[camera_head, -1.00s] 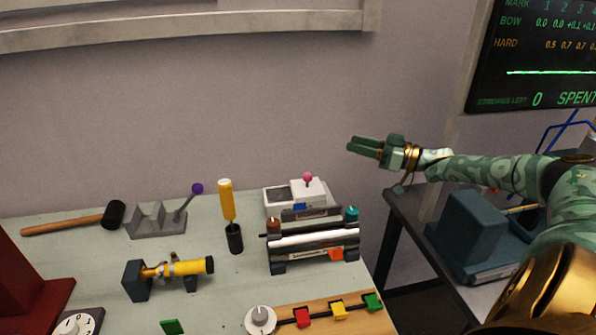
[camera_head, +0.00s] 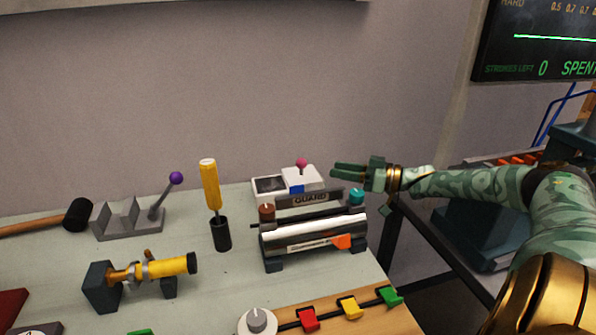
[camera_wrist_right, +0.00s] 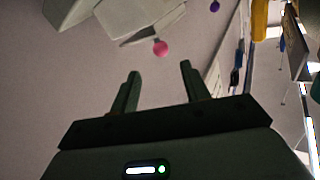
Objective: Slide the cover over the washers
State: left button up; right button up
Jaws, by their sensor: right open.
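A white cover (camera_head: 305,181) with a round pink knob (camera_head: 301,162) sits on the right part of a pale tray (camera_head: 268,198) at the back right of the bench. The tray's left part is uncovered and shows a dark recess. I cannot make out individual washers in it. My right gripper (camera_head: 336,170) is open and empty, just right of the knob, with its fingers pointing left. In the right wrist view the pink knob (camera_wrist_right: 160,48) lies just beyond the two open fingertips (camera_wrist_right: 160,70), between their lines and apart from them. My left gripper is not in view.
The wall is close behind. A dark side table lies to the right.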

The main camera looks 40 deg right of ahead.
aim_at(306, 165)
jog(key=b+x, duration=0.1)
jog(key=x, duration=0.1)
jog(key=b+x, duration=0.2)
jog(key=x, duration=0.1)
jog(key=b+x, duration=0.2)
jog(key=shift+w+a+f, duration=0.15)
jog(key=shift+w+f, duration=0.1)
jog(key=shift+f, duration=0.15)
jog(key=shift+r+b+x, duration=0.25)
jog(key=shift+b+x, duration=0.5)
jog(key=shift+x, duration=0.4)
jog(key=shift+w+a+r, duration=0.25)
jog(key=shift+w+a, duration=0.05)
jog(key=shift+w, duration=0.2)
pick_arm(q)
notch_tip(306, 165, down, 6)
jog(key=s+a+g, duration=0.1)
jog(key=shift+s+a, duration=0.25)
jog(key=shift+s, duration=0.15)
